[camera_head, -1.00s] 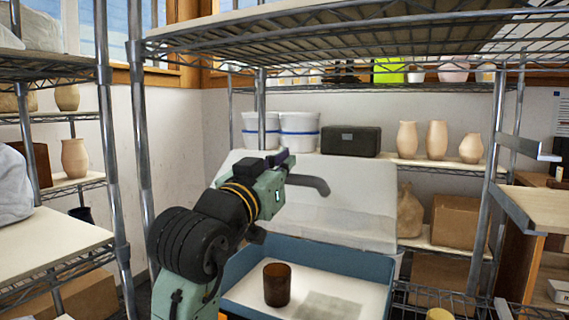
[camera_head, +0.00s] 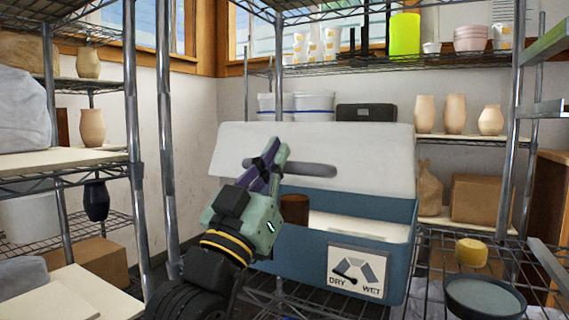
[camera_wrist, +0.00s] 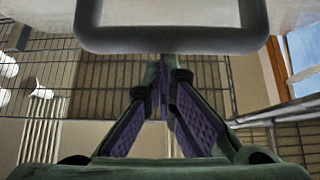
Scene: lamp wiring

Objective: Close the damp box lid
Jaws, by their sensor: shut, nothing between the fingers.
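The damp box (camera_head: 290,262) is blue, with a dial label reading DRY and WET on its front. Its white lid (camera_head: 370,150) stands raised at the back, so the box is open. A grey bar handle (camera_head: 315,170) is on the lid's facing side; it also crosses the top of the wrist view (camera_wrist: 170,38). My gripper (camera_head: 270,158) is shut and empty, in front of the lid at the handle's left end. In the wrist view the fingertips (camera_wrist: 164,70) come close to the handle bar; I cannot tell whether they touch it.
A brown cup (camera_head: 295,209) stands inside the box on a pale floor, partly behind my gripper. Wire shelf posts (camera_head: 134,140) rise on the left. A yellow sponge (camera_head: 471,252) and a round basin (camera_head: 482,300) sit at the right. Vases (camera_head: 455,114) line the back shelf.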

